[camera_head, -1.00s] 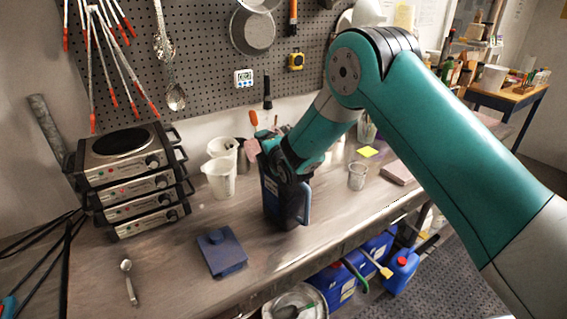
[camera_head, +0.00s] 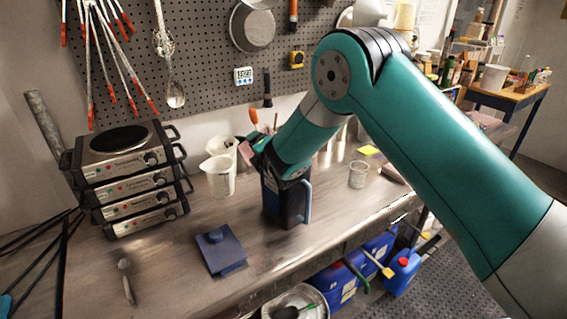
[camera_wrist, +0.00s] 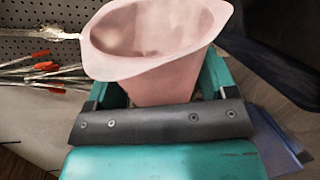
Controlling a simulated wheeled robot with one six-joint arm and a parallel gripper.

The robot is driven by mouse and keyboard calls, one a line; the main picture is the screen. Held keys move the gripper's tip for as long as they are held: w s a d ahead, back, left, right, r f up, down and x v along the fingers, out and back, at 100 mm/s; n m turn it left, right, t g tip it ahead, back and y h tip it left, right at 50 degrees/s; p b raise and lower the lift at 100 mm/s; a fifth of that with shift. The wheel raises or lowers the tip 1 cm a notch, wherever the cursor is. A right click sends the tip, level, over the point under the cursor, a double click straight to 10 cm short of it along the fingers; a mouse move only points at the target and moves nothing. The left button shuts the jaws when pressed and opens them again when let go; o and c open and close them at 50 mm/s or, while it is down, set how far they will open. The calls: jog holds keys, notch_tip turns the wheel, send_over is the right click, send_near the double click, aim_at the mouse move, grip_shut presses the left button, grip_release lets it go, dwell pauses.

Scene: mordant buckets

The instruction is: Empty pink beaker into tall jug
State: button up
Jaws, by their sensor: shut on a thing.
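My gripper (camera_wrist: 160,88) is shut on the pink beaker (camera_wrist: 155,75), with a finger on each side of it. The beaker's wide lipped mouth shows in the wrist view; I cannot tell how much is inside. In the head view a small part of the pink beaker (camera_head: 245,152) shows beside my wrist, close to the rims of two white jugs. The front white jug (camera_head: 219,180) stands upright on the bench. Another white jug (camera_head: 218,145) stands behind it, partly hidden. I cannot tell which is the tall jug.
A dark blue container (camera_head: 286,203) with a blue handle stands below my wrist. A blue lidded box (camera_head: 220,252) and a spoon (camera_head: 126,280) lie in front. Stacked hotplates (camera_head: 125,180) stand at left, a glass beaker (camera_head: 358,175) at right.

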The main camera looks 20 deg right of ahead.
jog(key=shift+s+r, duration=0.1)
jog(key=shift+r, duration=0.15)
jog(key=shift+a+r+n+b, duration=0.1)
jog(key=shift+a+n+b, duration=0.2)
jog(key=shift+n, duration=0.3)
jog(key=shift+f+n+b, duration=0.6)
jog(key=shift+b, duration=0.1)
jog(key=shift+r+n+t+h, duration=0.35)
jog(key=shift+n+h, duration=0.15)
jog(key=shift+n, duration=0.1)
jog(key=a+f+n+b, duration=0.1)
jog(key=n, duration=0.1)
jog(key=a+f+n+b, duration=0.1)
jog(key=f+n+b, duration=0.1)
jog(key=shift+s+t+h, duration=0.15)
jog(key=shift+t+h, duration=0.2)
jog(key=shift+h, duration=0.05)
notch_tip(320, 180, down, 6)
jog(key=a+n+t+b, duration=0.1)
jog(key=a+n+b, duration=0.1)
jog(key=n+b, duration=0.2)
jog(key=shift+s+a+n, duration=0.35)
jog(key=shift+n, duration=0.15)
jog(key=shift+r, duration=0.1)
